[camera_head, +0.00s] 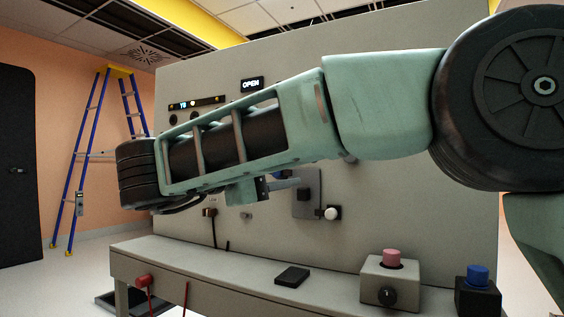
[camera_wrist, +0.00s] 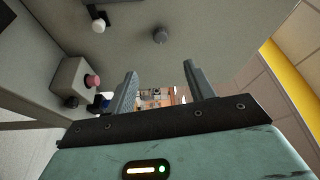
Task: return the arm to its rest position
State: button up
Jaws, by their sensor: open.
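My green arm (camera_head: 380,105) stretches across the head view in front of a grey panel (camera_head: 400,45). My gripper (camera_wrist: 160,82) shows in the wrist view with its two fingers apart and nothing between them. In the head view part of my gripper (camera_head: 284,185) shows below the forearm, in front of the panel; its opening is hard to make out there. The arm hides much of the panel's middle.
A bench (camera_head: 235,272) below the panel bears a black pad (camera_head: 292,276), a pink-button box (camera_head: 388,281) and a blue-button box (camera_head: 478,290). A white knob (camera_head: 332,213) sits on the panel. A lit "OPEN" sign (camera_head: 252,84) is above the forearm. A blue ladder (camera_head: 75,160) stands left.

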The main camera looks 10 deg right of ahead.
jog(key=w+a+f+n+t+y, duration=0.1)
jog(key=w+a+n+t+y, duration=0.2)
jog(key=a+n+t+y, duration=0.35)
jog(key=w+a+f+n+t+y, duration=0.1)
jog(key=w+a+n+t+y, duration=0.25)
jog(key=n+y, duration=0.6)
jog(key=s+a+f+n+g+y, duration=0.4)
jog(key=s+f+n+g+y, duration=0.5)
jog(key=f+n, duration=0.4)
jog(key=s+d+f+n+g+h, duration=0.1)
jog(key=s+d+f+n+g, duration=0.15)
jog(key=s+f, duration=0.4)
jog(key=s+d+f+n+g+h, duration=0.1)
jog(key=s+d+f+g+h, duration=0.15)
jog(key=s+f, duration=0.4)
jog(key=s+d+f+n+g+h, duration=0.1)
jog(key=s+d+f+g+h, duration=0.2)
jog(key=s+d, duration=0.4)
jog(key=s+d+f+n+g+h, duration=0.25)
jog(key=s+d+f, duration=0.25)
jog(key=d, duration=0.3)
notch_tip(320, 180, up, 33)
jog(key=p, duration=3.3)
jog(key=shift+w+a+m+y, duration=0.2)
jog(key=shift+w+m+y, duration=0.2)
